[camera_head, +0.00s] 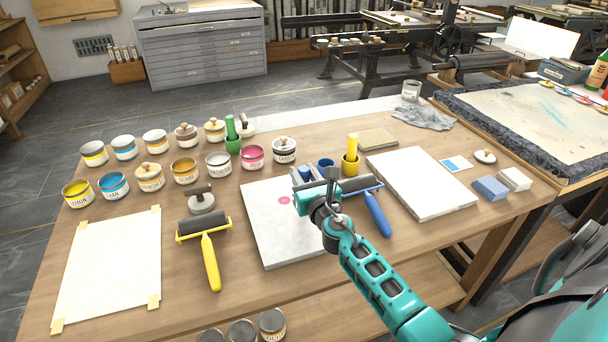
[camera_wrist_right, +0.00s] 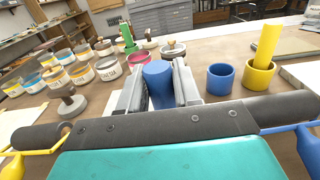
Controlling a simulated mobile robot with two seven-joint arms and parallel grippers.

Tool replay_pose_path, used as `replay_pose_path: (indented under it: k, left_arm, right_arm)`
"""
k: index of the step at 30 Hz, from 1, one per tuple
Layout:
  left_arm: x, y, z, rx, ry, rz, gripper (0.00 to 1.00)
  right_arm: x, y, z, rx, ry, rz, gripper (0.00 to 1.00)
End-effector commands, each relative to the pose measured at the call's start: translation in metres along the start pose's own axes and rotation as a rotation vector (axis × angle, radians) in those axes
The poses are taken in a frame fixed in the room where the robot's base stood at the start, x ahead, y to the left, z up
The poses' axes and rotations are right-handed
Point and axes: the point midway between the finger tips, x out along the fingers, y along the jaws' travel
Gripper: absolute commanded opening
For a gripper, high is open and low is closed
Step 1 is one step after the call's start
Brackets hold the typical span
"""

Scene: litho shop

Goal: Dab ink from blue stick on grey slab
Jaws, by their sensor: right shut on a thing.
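My right gripper (camera_head: 315,184) is over the back right part of the pale grey slab (camera_head: 268,240). It is shut on the blue stick (camera_wrist_right: 158,82), which stands between the two fingers in the wrist view; a bit of its blue also shows in the head view (camera_head: 304,173). Its lower end is hidden, so I cannot tell whether it touches the slab. The slab has one pink dab (camera_head: 284,200), left of the gripper. The blue cup (camera_wrist_right: 220,78) stands empty behind and right of the gripper. My left gripper is not in view.
A yellow stick (camera_head: 352,146) stands in a yellow cup, a green stick (camera_head: 231,127) in a green cup. A blue-handled roller (camera_head: 378,216) lies right of the gripper, a yellow-handled one (camera_head: 210,260) left. A second pale slab (camera_head: 420,185) lies right; several ink cans stand behind left.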

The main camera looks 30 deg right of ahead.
Motion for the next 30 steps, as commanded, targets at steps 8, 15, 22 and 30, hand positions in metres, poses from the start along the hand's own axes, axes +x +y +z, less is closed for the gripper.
replay_pose_path:
  k: [8, 15, 22, 30]
  left_arm:
    - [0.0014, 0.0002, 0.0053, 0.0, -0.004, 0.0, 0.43]
    - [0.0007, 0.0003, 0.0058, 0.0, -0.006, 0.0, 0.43]
    - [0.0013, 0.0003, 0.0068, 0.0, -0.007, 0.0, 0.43]
    - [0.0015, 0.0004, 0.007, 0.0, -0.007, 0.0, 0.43]
  right_arm:
    - [0.0, -0.0001, -0.0039, 0.0, 0.0, 0.0, 0.02]
    - [-0.0001, -0.0001, -0.0039, 0.0, 0.001, 0.0, 0.02]
    - [-0.0002, -0.0003, -0.0053, -0.001, 0.002, 0.0, 0.02]
    - [-0.0004, -0.0004, -0.0064, -0.001, 0.003, -0.001, 0.02]
